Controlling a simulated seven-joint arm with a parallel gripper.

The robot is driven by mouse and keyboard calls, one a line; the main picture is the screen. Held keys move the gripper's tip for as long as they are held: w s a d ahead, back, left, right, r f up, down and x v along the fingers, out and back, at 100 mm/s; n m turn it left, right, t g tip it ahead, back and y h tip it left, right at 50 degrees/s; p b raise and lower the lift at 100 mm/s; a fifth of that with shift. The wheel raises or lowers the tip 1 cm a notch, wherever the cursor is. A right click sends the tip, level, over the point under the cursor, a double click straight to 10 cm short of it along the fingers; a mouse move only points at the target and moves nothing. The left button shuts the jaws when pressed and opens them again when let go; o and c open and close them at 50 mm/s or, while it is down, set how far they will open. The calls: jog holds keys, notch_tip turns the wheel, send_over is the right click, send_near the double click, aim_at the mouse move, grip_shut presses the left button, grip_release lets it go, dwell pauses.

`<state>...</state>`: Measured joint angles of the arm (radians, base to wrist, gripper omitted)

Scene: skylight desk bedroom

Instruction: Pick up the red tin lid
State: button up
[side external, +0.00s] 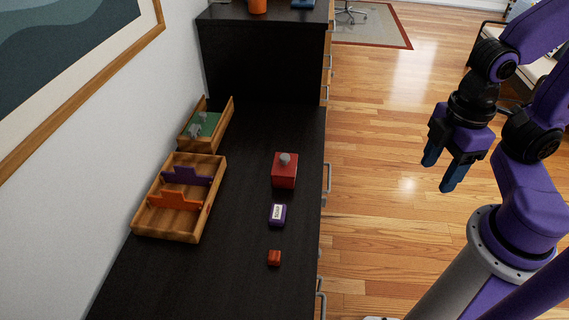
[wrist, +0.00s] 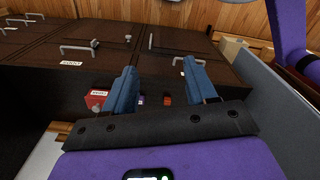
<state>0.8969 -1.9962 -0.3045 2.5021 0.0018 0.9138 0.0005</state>
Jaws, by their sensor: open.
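A red tin (side external: 284,177) stands on the dark desk top; its red lid (side external: 287,159) is on it, with a round grey knob on top. In the wrist view the red tin (wrist: 96,101) shows at the left, beside the left finger, with a pale label on its side. My gripper (side external: 440,173) is open and empty, off the desk's right side above the wooden floor, well away from the tin. Its two blue fingers are spread in the wrist view (wrist: 160,66).
A purple labelled box (side external: 277,214) and a small orange-red block (side external: 274,258) stand in line nearer than the tin. A wooden tray (side external: 172,222) with purple and orange dividers and a wooden holder (side external: 206,127) lie along the wall. Drawer handles (side external: 327,177) line the desk's right side.

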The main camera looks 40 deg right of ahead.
jog(key=w+a+f+m+y, duration=0.25)
jog(key=a+f, duration=0.25)
jog(key=a, duration=0.3)
jog(key=m+t, duration=0.8)
jog(key=t, duration=0.6)
send_near(286, 157)
jog(key=x, duration=0.5)
jog(key=shift+w+a+r, duration=0.1)
jog(key=shift+w+a, duration=0.1)
jog(key=shift+a, duration=0.1)
jog(key=shift+d+x, duration=0.15)
jog(key=shift+x, duration=1.15)
jog(key=shift+d+x, duration=0.1)
jog(key=shift+x, duration=1.15)
jog(key=c, duration=1)
